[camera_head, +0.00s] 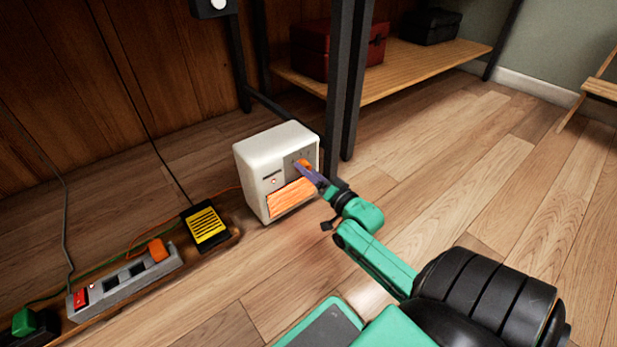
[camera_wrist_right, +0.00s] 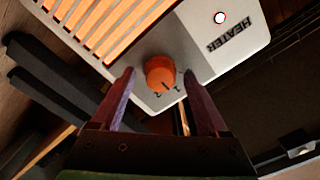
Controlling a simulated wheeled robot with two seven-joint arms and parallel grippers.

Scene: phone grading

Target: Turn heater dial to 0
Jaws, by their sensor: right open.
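The heater (camera_head: 255,170) is a white box standing on the wood floor, with a glowing orange grille (camera_head: 291,198) on its front. Its orange dial (camera_wrist_right: 160,74) sits on a grey panel in the right wrist view, with a dark pointer line and a few small marks near it. I cannot tell for sure which mark the pointer is at. My right gripper (camera_wrist_right: 157,98) is open, with one purple finger on each side of the dial. Whether the fingers touch it is unclear. In the head view the right gripper (camera_head: 308,172) covers part of the dial. My left gripper is not in view.
A power strip (camera_head: 125,280) with a red switch and an orange plug lies left of the heater. A black and yellow adapter (camera_head: 206,226) sits nearer it. A dark post (camera_head: 347,90) rises close behind. A shelf (camera_head: 420,75) holds a red box (camera_head: 322,50).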

